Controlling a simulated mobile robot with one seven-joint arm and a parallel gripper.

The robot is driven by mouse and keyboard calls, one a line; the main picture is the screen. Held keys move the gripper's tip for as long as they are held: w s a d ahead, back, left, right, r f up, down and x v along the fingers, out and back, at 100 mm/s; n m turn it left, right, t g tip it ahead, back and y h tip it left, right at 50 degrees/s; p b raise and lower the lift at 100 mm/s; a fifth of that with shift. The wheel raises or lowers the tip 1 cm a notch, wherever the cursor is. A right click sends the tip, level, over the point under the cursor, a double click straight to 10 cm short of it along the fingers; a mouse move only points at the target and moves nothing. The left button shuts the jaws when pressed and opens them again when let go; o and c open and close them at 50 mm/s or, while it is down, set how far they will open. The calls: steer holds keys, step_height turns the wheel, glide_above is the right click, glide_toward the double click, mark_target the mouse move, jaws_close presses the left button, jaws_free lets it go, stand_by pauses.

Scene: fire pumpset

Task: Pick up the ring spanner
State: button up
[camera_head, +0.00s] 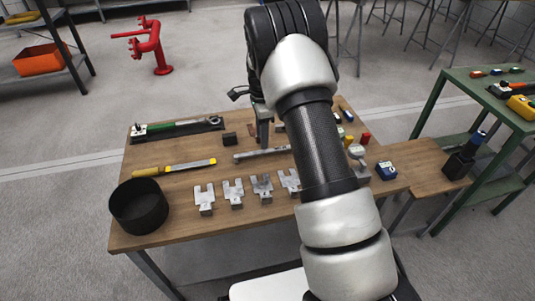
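A long grey metal tool (262,154), which looks like the ring spanner, lies flat on the wooden table (235,223). Its ring ends are too small to make out, and my arm hides the area by its right end. My gripper (263,144) points down at the middle of this tool, very close above it or touching it. I see the fingers from the side, so the gap between them and any hold on the tool cannot be told.
A green-handled tool (180,127) lies on a black tray at the back left. A yellow-handled tool (175,168), a black bowl (139,207) and several slotted metal plates (233,192) are nearer. A blue box (386,170) and small parts stand right of my arm.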

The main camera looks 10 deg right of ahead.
mark_target(260, 151)
steer(key=f, duration=0.1)
steer(key=f+b, duration=0.1)
steer(key=f, duration=0.1)
steer(key=s+a+f, duration=0.1)
steer(key=shift+f+b, duration=0.25)
steer(key=shift+b, duration=0.1)
steer(key=shift+w+f, duration=0.15)
steer(key=shift+f, duration=0.2)
jaws_close()
steer(key=shift+r, duration=0.1)
